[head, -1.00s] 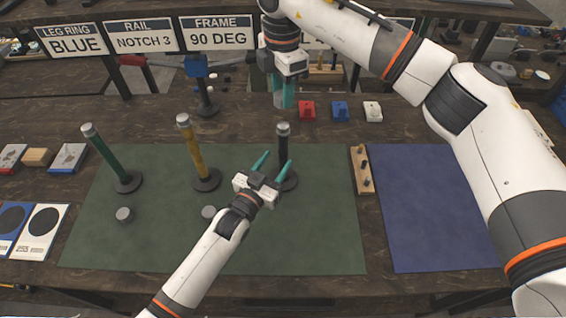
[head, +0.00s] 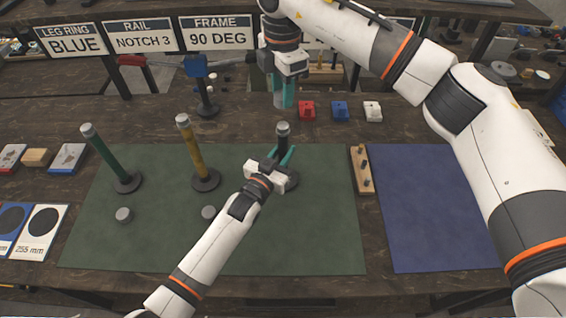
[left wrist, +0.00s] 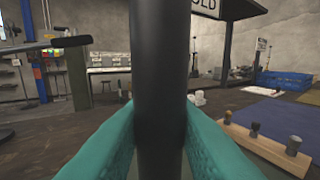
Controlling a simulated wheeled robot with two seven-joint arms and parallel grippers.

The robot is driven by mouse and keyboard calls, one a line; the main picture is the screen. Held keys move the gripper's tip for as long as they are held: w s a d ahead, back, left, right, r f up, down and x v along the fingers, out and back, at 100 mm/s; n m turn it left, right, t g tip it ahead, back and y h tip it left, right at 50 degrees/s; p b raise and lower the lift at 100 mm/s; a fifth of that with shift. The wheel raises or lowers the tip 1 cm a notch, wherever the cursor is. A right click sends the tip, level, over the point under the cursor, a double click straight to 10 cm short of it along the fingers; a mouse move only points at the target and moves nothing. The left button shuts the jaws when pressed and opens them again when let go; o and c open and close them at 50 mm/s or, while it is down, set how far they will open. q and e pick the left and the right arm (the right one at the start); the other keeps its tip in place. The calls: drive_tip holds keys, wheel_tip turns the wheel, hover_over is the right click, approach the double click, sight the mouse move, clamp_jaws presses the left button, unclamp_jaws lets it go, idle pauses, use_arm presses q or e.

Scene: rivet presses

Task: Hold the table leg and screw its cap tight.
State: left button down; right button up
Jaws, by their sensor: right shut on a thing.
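The black table leg (head: 283,143) stands upright in a round dark base on the green mat, with a grey top end. My left gripper (head: 281,154) has its teal fingers on either side of the leg. In the left wrist view the leg (left wrist: 159,80) rises between both fingers, which look open around it. My right gripper (head: 283,93) is above and behind the leg, pointing down, shut on a grey cap (head: 279,101). The cap is partly hidden by the fingers and is apart from the leg top.
Two loose grey caps (head: 124,214) (head: 209,212) lie on the green mat (head: 310,240). A wooden peg block (head: 361,170) stands right of the leg, beside the clear blue mat (head: 430,210).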

hover_over(283, 125)
drive_tip(key=shift+f, duration=2.5)
drive_tip(key=shift+f, duration=0.1)
drive_tip(key=shift+f, duration=0.8)
drive_tip(key=shift+f, duration=0.55)
drive_tip(key=m, duration=0.5)
drive_tip(key=shift+a, duration=0.1)
drive_tip(key=m, duration=0.4)
drive_tip(key=shift+m, duration=0.3)
drive_tip(key=o, duration=1)
drive_tip(key=shift+c, duration=0.2)
